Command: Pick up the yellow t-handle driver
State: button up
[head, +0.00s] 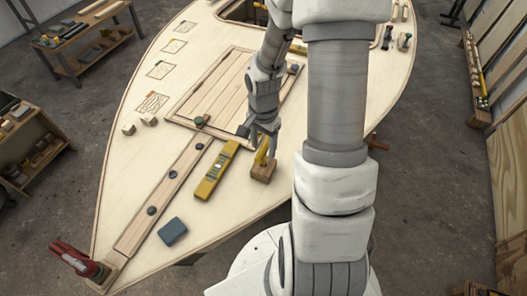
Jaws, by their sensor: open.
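A yellow tool (262,157), which looks like the t-handle driver, stands slightly tilted at a small wooden block (263,172) on the plywood hull. Its top is partly hidden by my gripper (262,140). My gripper points down from above, open, with its fingers close around or just beside the tool's upper end. I cannot tell whether they touch it.
A yellow spirit level (217,170) lies just left of the block on the pale hull deck (245,205). A blue-grey block (172,231) lies nearer the front. A red clamp-like tool (78,260) sits at the hull's left tip. Workbenches (88,42) stand at the left.

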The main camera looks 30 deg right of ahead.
aim_at(264, 161)
jog(key=shift+d+f, duration=0.1)
jog(key=shift+f, duration=3.05)
grip_shut()
